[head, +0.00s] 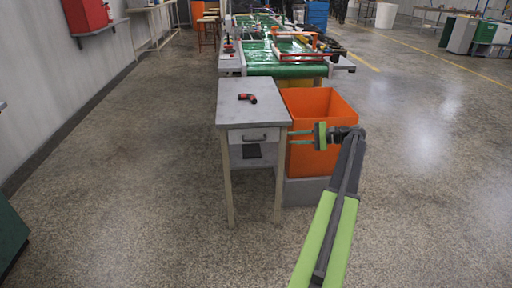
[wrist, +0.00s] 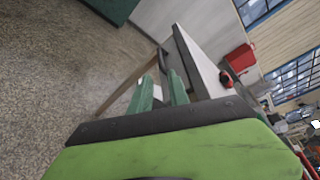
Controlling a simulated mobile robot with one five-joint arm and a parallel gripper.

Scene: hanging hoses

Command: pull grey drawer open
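The grey drawer (head: 240,137) sits under the top of a small grey table (head: 248,100) in the head view. Its front looks flush with the table, with a dark bar handle (head: 254,138) across it. My gripper (head: 291,137) is at the table's right front corner, fingers pointing left toward the handle side. In the wrist view my gripper's (wrist: 162,86) two green fingers stand apart with nothing held between them. The table (wrist: 197,62) shows tilted beyond the fingertips.
A red-and-black drill (head: 247,98) lies on the tabletop. An orange bin (head: 325,102) on a grey block stands right of the table, behind my gripper. A conveyor with a green belt (head: 285,70) is behind. Floor in front and left is clear.

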